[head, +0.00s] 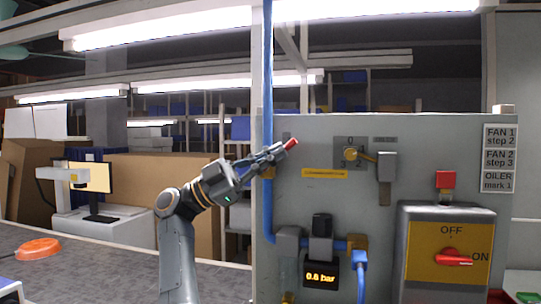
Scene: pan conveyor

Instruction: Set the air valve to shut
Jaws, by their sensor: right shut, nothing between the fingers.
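My right gripper (275,153) is shut and empty at the blue air pipe (267,80), on the left part of the grey panel. A brass valve body (269,173) shows on the pipe just below the fingers. A red handle end (290,143) shows right at the fingertips, up and to the right of the brass body. The fingers hide most of the lever, so its exact angle and whether they touch it are unclear. The pressure display (320,277) lower on the panel appears to read 0.6 bar. My left gripper is out of view.
Right of the valve are a yellow selector knob (350,154) and a grey box (387,167). A yellow switch box (448,252) with a red handle stands lower right. An orange disc (38,249) lies on the dark conveyor surface (110,268) at left.

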